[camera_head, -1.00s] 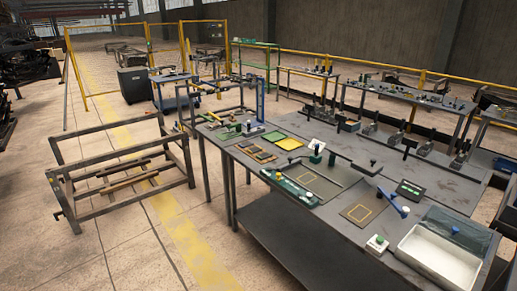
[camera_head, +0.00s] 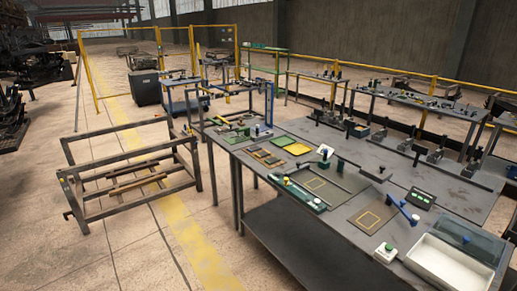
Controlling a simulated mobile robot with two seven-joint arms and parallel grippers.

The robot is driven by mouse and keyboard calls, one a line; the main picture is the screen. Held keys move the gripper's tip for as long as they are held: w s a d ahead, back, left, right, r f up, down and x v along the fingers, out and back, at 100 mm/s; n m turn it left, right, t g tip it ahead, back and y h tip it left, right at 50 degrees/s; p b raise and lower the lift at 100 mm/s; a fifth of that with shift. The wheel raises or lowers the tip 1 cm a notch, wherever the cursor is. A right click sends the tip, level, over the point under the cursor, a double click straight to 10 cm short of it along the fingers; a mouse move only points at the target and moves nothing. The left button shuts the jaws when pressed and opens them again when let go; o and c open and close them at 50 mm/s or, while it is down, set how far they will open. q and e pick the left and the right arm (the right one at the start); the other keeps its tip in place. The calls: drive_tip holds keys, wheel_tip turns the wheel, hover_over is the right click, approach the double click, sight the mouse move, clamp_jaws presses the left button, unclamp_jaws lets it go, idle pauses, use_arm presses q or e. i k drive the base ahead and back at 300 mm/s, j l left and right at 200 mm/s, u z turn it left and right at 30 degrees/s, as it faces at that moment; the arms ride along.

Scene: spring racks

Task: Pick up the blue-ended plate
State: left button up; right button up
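I cannot make out a plate with a blue end for certain. On the near workbench (camera_head: 350,245), a slanted blue lever-like piece (camera_head: 398,207) stands beside a dark square pad with a yellow outline (camera_head: 371,219). A small blue knob (camera_head: 466,240) shows by the white tray (camera_head: 450,265) at the bench's right end. Green, yellow and brown flat plates (camera_head: 298,148) lie toward the bench's far left part. Neither of my grippers is in view.
A dark metal frame rack (camera_head: 125,158) with brown bars stands on the floor at left. Yellow fence posts (camera_head: 160,50) and more benches (camera_head: 420,97) stand behind. The floor between rack and near bench is clear, with a yellow stripe (camera_head: 190,235).

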sight(253, 149)
drive_tip(key=i+u, duration=0.4)
drive_tip(key=i, duration=1.5)
drive_tip(key=i+z, duration=0.1)
drive_tip(key=i, duration=0.4)
drive_tip(key=i+j+z, duration=0.15)
drive_tip(key=i, duration=0.3)
drive_tip(key=i+j+z, duration=0.1)
drive_tip(key=i, duration=0.35)
drive_tip(key=i+j+z, duration=0.1)
drive_tip(key=i, duration=0.4)
drive_tip(key=i+j+z, duration=0.15)
drive_tip(key=i+j, duration=0.2)
drive_tip(key=i+j+z, duration=0.25)
drive_tip(key=i+z, duration=0.15)
drive_tip(key=i+j+z, duration=0.65)
drive_tip(key=j+z, duration=0.15)
drive_tip(key=i+j+z, duration=0.2)
drive_tip(key=j+z, duration=0.25)
drive_tip(key=j, duration=0.2)
